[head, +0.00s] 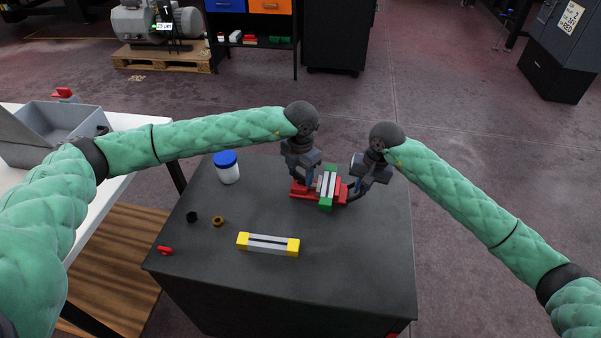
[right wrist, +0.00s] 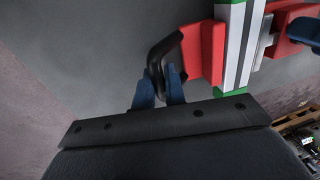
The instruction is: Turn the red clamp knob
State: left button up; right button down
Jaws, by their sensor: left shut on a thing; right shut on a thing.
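A red clamp (head: 298,190) sits on the dark table, around a white-and-green bar (head: 327,187). In the right wrist view the bar (right wrist: 238,45) lies between two red blocks, and a black loop handle (right wrist: 156,50) sticks out of the nearer red block (right wrist: 206,52). My right gripper (head: 359,187) is shut on this handle; its blue fingertips (right wrist: 160,88) sit either side of it. My left gripper (head: 308,182) is shut at the other red end; its exact hold is hidden. A small red knob-like piece (head: 165,250) lies at the table's front left.
A yellow-ended grey bar (head: 268,244) lies on the table (head: 350,270) in front of the clamp. A blue-lidded white jar (head: 228,168), a black nut (head: 192,217) and a brass-coloured ring (head: 217,221) stand further left. The table's front right is clear. A grey box (head: 55,120) stands on the white side table.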

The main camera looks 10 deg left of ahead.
aim_at(300, 174)
pick_arm(q)
jog(key=m, duration=1.2)
jog(key=shift+m, duration=0.4)
jog(key=m, duration=1.2)
jog(key=shift+m, duration=0.3)
jog(key=o, duration=1)
jog(key=shift+r, duration=0.1)
notch_tip(300, 174, up, 12)
jog(key=shift+f, duration=0.1)
